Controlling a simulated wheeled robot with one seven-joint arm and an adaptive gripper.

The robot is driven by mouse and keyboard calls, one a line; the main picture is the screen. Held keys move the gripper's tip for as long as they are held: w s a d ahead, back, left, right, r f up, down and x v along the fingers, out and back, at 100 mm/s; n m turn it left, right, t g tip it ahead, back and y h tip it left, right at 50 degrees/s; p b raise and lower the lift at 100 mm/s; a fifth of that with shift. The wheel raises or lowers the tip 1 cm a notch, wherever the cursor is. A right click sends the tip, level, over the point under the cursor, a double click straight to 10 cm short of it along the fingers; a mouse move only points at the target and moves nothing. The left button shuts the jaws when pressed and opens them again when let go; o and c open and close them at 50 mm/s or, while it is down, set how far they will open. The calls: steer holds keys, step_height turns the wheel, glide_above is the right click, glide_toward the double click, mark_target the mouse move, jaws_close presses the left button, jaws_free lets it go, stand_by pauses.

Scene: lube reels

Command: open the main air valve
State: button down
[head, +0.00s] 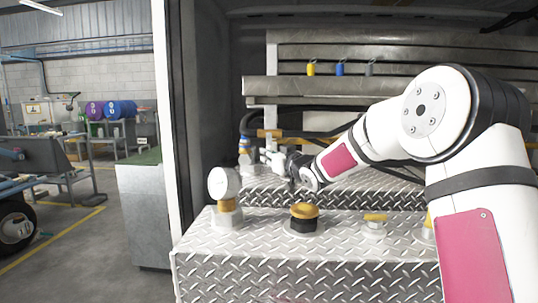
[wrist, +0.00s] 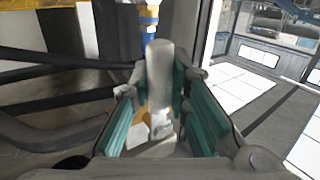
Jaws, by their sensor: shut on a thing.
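My gripper (head: 272,158) reaches left over the tread-plate deck toward a blue and yellow fitting (head: 244,148) near the left end of the rear step. In the wrist view, a pale grey lever (wrist: 160,75) stands between the gripper's teal pads, and the gripper is shut on it. I take this lever to be the main air valve's handle. The blue and yellow fitting (wrist: 148,18) shows just beyond the lever's far end. The lever's lower end and the valve body are partly hidden by the fingers. In the head view the gripper hides the lever.
A white round gauge (head: 224,183), a yellow-topped black knob (head: 304,213) and a small yellow-handled fitting (head: 375,219) stand on the front tread-plate step (head: 270,270). Black hoses (wrist: 50,132) run close to the gripper's left. A door post (head: 168,120) bounds the left side.

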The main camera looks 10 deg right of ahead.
steer(key=s+d+r+n+g+h+p, duration=0.1)
steer(key=d+r+n+g+h+p, duration=0.4)
steer(key=p, duration=0.9)
steer(key=shift+s+d+r+n+g+h, duration=0.2)
steer(key=shift+s+r+n+g+h, duration=0.45)
steer(key=shift+n+h, duration=1.65)
steer(key=shift+w+f+n+y, duration=0.1)
steer(key=shift+w+n+y, duration=0.2)
steer(key=shift+n+y, duration=0.3)
steer(key=c, duration=1.5)
jaws_free()
